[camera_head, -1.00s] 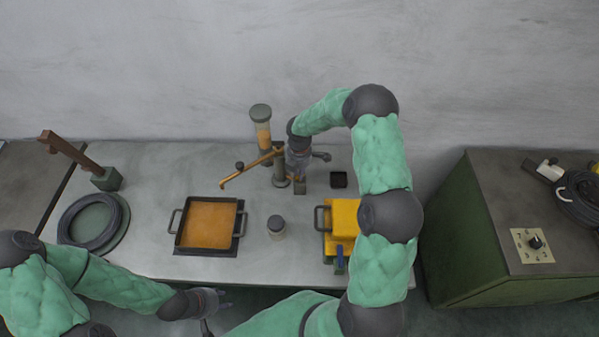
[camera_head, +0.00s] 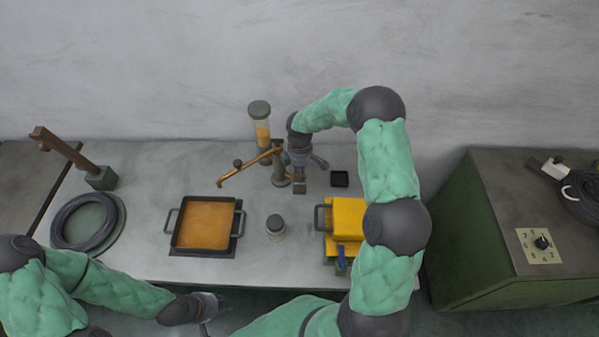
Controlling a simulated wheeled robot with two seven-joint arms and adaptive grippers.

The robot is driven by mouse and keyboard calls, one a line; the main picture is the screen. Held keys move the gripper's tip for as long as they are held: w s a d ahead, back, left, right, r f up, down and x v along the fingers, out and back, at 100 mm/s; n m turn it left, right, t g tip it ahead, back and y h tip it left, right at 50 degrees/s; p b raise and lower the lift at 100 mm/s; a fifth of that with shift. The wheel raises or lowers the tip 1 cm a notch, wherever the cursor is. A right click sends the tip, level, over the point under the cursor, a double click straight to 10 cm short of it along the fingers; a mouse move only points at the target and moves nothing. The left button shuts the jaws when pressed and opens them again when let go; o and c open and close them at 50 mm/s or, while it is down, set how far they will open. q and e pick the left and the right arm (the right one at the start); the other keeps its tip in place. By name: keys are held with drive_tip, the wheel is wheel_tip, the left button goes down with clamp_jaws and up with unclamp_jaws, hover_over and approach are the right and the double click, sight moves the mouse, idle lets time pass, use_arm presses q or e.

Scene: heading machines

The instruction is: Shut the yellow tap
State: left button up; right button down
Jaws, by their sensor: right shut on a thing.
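The tap has an orange-yellow spout (camera_head: 248,168) reaching left from a grey post (camera_head: 279,168), with a small dark knob on the spout. The spout's tip hangs between the orange-filled tray and the back of the table. My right gripper (camera_head: 307,172) is at the right side of the post, shut on a part of the tap; its own fingers and wrist hide the held part. My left gripper (camera_head: 215,306) is low at the table's front edge, far from the tap, and looks open and empty.
An orange-filled tray (camera_head: 239,246) and a small jar (camera_head: 276,228) stand in front of the tap. A yellow box (camera_head: 347,214) stands right, partly behind my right arm. A tall cylinder (camera_head: 260,122) stands behind. A coiled hose (camera_head: 72,238) lies left.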

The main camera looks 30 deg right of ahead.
drive_tip(key=shift+m, duration=0.3)
drive_tip(key=c, duration=1.3)
unclamp_jaws()
wheel_tip(320, 180, up, 12)
